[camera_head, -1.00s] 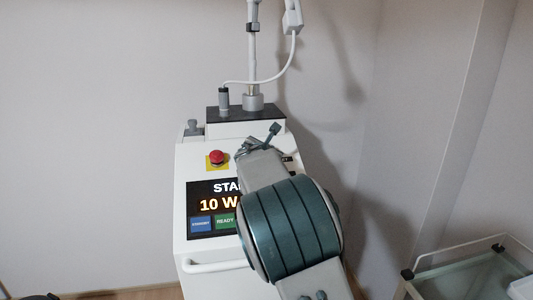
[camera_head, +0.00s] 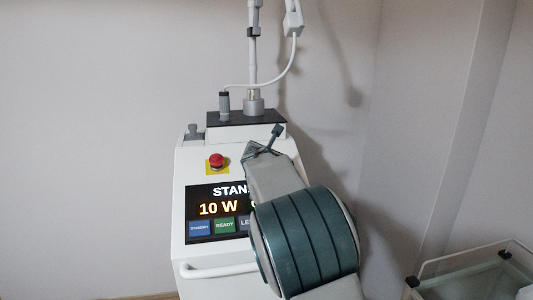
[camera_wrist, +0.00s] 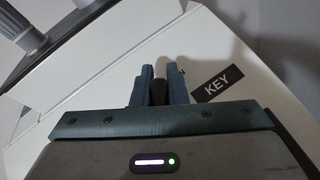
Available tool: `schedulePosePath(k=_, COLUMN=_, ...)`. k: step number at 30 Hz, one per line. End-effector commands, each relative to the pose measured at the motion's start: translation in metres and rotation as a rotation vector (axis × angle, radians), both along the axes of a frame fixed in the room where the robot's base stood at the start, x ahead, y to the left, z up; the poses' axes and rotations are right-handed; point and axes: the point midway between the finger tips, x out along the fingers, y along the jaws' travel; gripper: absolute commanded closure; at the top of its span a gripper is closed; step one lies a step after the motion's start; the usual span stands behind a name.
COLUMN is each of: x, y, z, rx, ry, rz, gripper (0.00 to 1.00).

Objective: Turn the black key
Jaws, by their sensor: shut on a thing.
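The black key (camera_wrist: 158,92) shows as a dark piece between my fingers in the wrist view, just left of the KEY label (camera_wrist: 217,84). My gripper (camera_wrist: 159,78) is shut on it, with a finger on each side. The key's slot and its angle are hidden by the fingers. In the head view my gripper is over the top right of the white console (camera_head: 190,160), and my wrist hides the key there.
A red emergency button (camera_head: 217,161) on a yellow plate sits left of my gripper. Below it is a screen (camera_head: 205,190) reading "10 W". A pole (camera_head: 253,60) with a white cable rises behind. A glass-topped cart (camera_head: 470,280) stands at the lower right.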

Motion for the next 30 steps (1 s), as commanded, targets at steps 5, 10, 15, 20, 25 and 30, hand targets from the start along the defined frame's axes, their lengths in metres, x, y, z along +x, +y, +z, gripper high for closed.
schedulePosePath(k=5, x=0.0002, y=0.0004, z=-0.0026, rx=-0.011, ry=-0.004, rz=0.026, gripper=1.00)
schedulePosePath(k=10, x=0.0003, y=0.0015, z=-0.0026, rx=-0.026, ry=-0.008, rz=0.058, gripper=1.00)
schedulePosePath(k=15, x=0.0005, y=0.0016, z=-0.0020, rx=-0.041, ry=-0.014, rz=0.089, gripper=1.00)
schedulePosePath(k=20, x=0.0006, y=0.0022, z=-0.0020, rx=-0.058, ry=-0.017, rz=0.122, gripper=1.00)
schedulePosePath(k=25, x=0.0009, y=0.0026, z=-0.0023, rx=-0.074, ry=-0.021, rz=0.158, gripper=1.00)
schedulePosePath(k=30, x=0.0009, y=0.0037, z=-0.0013, rx=-0.093, ry=-0.027, rz=0.197, gripper=1.00)
